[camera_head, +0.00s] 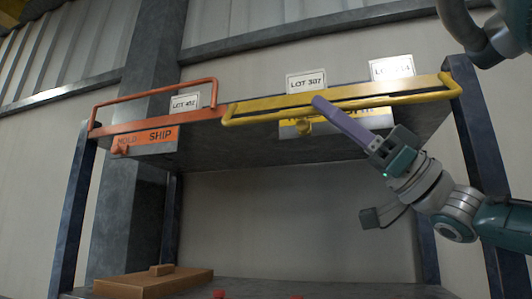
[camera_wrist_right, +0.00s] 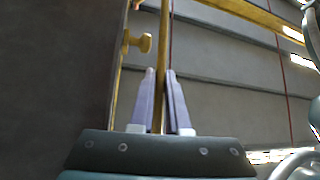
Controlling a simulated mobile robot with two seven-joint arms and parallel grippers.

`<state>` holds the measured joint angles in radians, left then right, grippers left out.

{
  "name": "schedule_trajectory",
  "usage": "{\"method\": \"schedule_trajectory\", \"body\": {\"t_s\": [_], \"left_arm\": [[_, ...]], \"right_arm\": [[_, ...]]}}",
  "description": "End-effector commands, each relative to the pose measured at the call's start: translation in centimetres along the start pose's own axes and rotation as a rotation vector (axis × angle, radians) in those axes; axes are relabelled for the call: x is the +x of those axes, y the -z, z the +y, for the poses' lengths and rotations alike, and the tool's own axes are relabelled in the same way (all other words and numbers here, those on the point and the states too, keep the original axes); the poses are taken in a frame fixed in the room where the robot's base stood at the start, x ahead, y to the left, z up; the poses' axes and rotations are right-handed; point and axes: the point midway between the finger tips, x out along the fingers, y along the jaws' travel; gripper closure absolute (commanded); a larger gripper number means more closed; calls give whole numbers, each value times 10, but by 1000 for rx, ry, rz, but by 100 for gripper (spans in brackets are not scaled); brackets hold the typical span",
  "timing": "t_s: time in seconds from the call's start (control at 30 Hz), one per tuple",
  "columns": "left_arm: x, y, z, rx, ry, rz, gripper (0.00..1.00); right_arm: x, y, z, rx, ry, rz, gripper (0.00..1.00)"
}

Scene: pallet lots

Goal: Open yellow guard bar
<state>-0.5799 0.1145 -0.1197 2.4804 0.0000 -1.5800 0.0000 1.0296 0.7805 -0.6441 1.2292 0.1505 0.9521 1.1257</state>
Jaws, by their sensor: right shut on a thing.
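The yellow guard bar (camera_head: 262,115) runs along the front edge of the upper shelf on the right half. My left gripper is not in view.
White lot cards (camera_head: 306,82) stand behind the bars. A brown board (camera_head: 150,282) lies on the lower shelf. Dark posts (camera_head: 478,150) frame the rack.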

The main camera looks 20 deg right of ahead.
Motion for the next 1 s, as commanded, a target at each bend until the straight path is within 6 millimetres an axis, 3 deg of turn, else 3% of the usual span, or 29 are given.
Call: {"method": "schedule_trajectory", "body": {"t_s": [0.2, 0.23, 0.47, 1.0], "left_arm": [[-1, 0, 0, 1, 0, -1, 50], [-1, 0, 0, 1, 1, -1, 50], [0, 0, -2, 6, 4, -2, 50], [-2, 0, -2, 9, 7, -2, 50]], "right_arm": [[2, 6, 4, -2, -11, 10, 100], [2, 6, 4, -3, -11, 10, 82], [1, 4, 2, -2, -7, 7, 56], [7, 0, -4, 1, -1, 4, 55]]}}
